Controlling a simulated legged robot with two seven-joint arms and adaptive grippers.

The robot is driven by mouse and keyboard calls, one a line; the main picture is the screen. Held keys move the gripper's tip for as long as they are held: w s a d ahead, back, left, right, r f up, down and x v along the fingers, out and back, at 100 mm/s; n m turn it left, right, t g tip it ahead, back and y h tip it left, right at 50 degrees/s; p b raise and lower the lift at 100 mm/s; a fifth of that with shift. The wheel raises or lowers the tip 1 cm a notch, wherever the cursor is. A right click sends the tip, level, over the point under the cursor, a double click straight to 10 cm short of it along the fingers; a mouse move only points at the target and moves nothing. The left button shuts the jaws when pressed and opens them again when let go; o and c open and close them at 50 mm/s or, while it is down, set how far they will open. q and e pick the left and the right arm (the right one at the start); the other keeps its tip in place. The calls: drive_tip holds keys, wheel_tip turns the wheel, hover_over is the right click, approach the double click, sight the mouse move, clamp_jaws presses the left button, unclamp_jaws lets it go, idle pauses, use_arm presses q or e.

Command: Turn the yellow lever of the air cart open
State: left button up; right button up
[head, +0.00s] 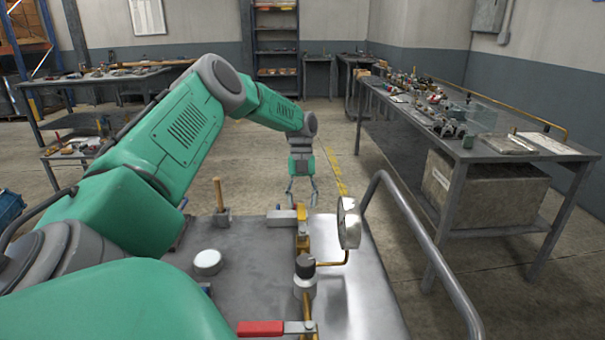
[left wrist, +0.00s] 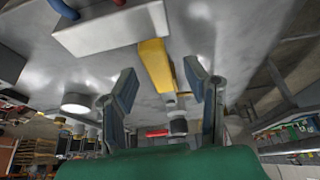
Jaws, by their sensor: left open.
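The yellow lever (head: 302,241) is on the air cart's grey metal top (head: 355,305), near its far end, beside a pale block (head: 281,214). In the left wrist view the lever (left wrist: 156,64) is a yellow bar, seen between and beyond my fingertips. My left gripper (head: 302,200) is open and empty, fingers pointing down, at the far end of the cart near the lever. In the left wrist view both fingers of the gripper (left wrist: 161,72) are spread, with no clear contact on the lever. My right gripper is not in view.
A round gauge (head: 349,223), a black knob (head: 305,266) and a red handle (head: 262,328) stand near the lever. A white-topped cylinder (head: 207,262) and a wooden-handled tool (head: 221,200) are to the left. A grey rail (head: 425,240) runs along the right. A cluttered workbench (head: 470,150) stands beyond.

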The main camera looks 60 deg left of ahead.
use_arm(q)
drive_tip(key=v, duration=1)
drive_tip(key=shift+w+a, duration=0.1)
drive_tip(key=shift+a, duration=0.05)
